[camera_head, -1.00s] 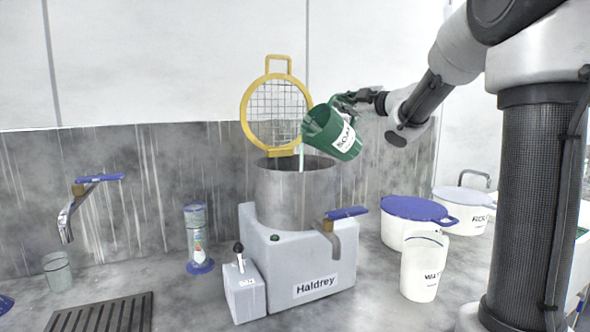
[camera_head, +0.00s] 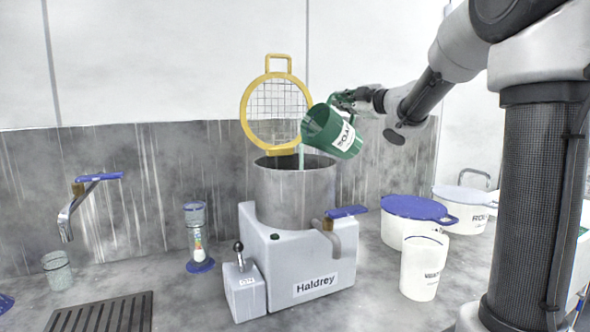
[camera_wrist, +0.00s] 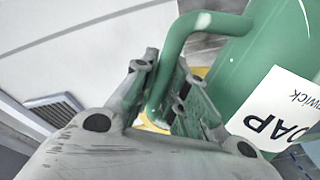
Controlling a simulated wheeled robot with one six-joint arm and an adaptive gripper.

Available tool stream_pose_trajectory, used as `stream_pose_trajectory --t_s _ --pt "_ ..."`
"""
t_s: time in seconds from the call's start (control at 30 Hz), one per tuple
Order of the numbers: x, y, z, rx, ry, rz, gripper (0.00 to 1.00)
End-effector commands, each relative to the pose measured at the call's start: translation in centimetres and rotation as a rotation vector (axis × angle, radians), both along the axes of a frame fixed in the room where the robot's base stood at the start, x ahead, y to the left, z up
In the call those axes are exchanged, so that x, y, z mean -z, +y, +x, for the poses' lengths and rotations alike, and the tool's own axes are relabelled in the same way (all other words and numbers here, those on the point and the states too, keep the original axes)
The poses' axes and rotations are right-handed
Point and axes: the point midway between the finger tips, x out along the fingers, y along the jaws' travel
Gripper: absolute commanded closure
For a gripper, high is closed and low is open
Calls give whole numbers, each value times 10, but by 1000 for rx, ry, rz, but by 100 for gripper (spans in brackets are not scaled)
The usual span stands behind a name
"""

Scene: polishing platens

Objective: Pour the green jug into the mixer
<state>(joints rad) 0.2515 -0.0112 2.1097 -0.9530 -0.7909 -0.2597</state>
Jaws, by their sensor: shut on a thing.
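The green jug (camera_head: 324,131) with a white label is tilted to the left above the mixer. A thin pale stream (camera_head: 301,157) falls from its lip into the open steel pot (camera_head: 295,200) of the mixer (camera_head: 297,265), marked Haldrey. My gripper (camera_head: 348,99) is shut on the jug's handle, up and right of the pot. In the wrist view the fingers (camera_wrist: 165,95) are around the green handle (camera_wrist: 185,40), and the jug's body (camera_wrist: 285,45) is at the right. The inside of the pot is mostly hidden.
A yellow-framed mesh guard (camera_head: 276,105) stands raised behind the pot. A blue-handled tap (camera_head: 345,212) is on the mixer's front. A control box (camera_head: 245,290) with a lever stands at front left. A white jug (camera_head: 423,268) and a blue-lidded tub (camera_head: 418,208) stand right.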

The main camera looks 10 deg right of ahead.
Motion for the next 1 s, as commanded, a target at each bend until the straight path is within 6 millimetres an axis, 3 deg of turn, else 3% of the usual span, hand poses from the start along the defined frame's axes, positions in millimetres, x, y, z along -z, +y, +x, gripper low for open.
stream_pose_trajectory --t_s 1.0 --pt "-4 5 -2 -1 -21 -48 100"
